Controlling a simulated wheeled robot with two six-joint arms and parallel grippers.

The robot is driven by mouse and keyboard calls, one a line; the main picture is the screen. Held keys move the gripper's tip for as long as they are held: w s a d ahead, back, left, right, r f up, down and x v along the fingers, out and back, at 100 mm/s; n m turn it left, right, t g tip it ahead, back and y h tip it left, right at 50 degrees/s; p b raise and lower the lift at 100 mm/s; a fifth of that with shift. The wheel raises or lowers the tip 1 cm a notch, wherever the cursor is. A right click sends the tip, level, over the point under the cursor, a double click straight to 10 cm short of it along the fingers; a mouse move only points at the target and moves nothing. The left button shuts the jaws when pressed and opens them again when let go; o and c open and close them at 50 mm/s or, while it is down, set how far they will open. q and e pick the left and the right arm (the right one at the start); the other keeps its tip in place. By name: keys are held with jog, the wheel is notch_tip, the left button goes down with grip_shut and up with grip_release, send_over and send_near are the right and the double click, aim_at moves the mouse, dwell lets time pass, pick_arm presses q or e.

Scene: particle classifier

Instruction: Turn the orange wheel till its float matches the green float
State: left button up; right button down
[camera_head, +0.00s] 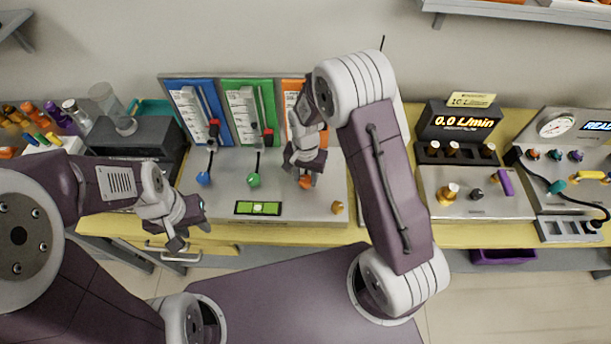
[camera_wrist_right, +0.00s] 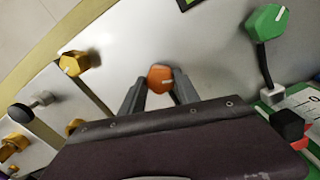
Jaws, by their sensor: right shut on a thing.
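The orange wheel (camera_wrist_right: 161,79) sits between the fingers of my right gripper (camera_wrist_right: 160,88), which is shut on it. In the head view the wheel (camera_head: 306,181) shows just below that gripper (camera_head: 304,172). The green panel (camera_head: 247,110) has a white scale and a dark-and-red piece (camera_head: 268,136) low on its tube; I cannot tell its float clearly. The green wheel (camera_head: 253,180) stands below it. The orange panel (camera_head: 291,92) is mostly covered by my right arm, and its float is hidden. My left gripper (camera_head: 190,226) is empty, its fingers apart, at the bench's front left.
The blue panel (camera_head: 190,104) and blue wheel (camera_head: 203,178) stand left of the green ones. A green level (camera_head: 257,208) lies in front. A yellow knob (camera_head: 337,207) is right of the orange wheel. A flow display (camera_head: 463,122) stands further right.

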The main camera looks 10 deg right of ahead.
jog(key=n, duration=0.3)
jog(key=shift+w+r+n+p, duration=0.1)
jog(key=shift+r+n+p, duration=0.05)
jog(key=shift+n+p, duration=0.2)
jog(key=n, duration=0.3)
jog(key=shift+n+p, duration=0.25)
jog(key=shift+p, duration=0.1)
jog(key=n, duration=0.3)
jog(key=shift+w, duration=0.1)
jog(key=shift+n+p, duration=0.45)
jog(key=shift+n, duration=1.35)
jog(key=c, duration=1.2)
grip_release()
jog(key=o, duration=0.3)
